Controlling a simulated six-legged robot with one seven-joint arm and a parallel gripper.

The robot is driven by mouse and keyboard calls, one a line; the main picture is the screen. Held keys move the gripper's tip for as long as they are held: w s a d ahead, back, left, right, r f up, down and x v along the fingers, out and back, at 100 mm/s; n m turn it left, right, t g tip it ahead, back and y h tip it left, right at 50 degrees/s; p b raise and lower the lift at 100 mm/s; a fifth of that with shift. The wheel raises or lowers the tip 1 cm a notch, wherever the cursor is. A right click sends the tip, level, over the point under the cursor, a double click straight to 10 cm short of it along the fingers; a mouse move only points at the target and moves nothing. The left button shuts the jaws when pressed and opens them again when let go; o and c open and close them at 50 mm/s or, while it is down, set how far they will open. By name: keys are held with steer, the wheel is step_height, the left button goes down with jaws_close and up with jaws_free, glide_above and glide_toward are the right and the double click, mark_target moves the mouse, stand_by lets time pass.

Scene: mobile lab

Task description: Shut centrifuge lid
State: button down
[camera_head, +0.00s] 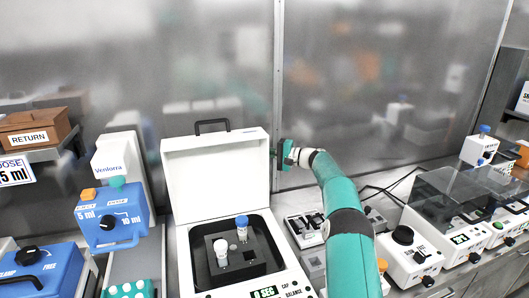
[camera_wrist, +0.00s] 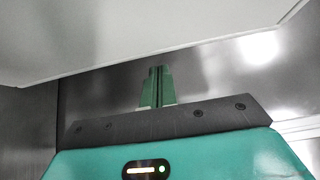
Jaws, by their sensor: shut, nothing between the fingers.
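The centrifuge (camera_head: 182,257) is a white box with a display reading 0 SEC. Its white lid (camera_head: 215,180) stands open, nearly upright at the back, with a black handle (camera_head: 212,123) on its top edge. A blue-capped tube (camera_head: 242,228) and a white-capped tube (camera_head: 221,252) stand in the dark block inside. My gripper (camera_head: 277,152) is at the right edge of the lid, high up; whether it touches is unclear. In the wrist view the green fingers (camera_wrist: 157,85) are together and empty, below a pale panel that looks like the lid (camera_wrist: 130,35).
A metal wall stands close behind the lid. Blue dosing devices (camera_head: 110,218) stand on the left. A small white device (camera_head: 305,229) and a white unit with a black knob (camera_head: 405,262) stand on the right. A brown RETURN box (camera_head: 35,132) is at far left.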

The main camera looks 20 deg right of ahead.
steer(key=shift+s+a, duration=0.1)
steer(key=shift+s, duration=1.15)
steer(key=shift+s+r, duration=0.1)
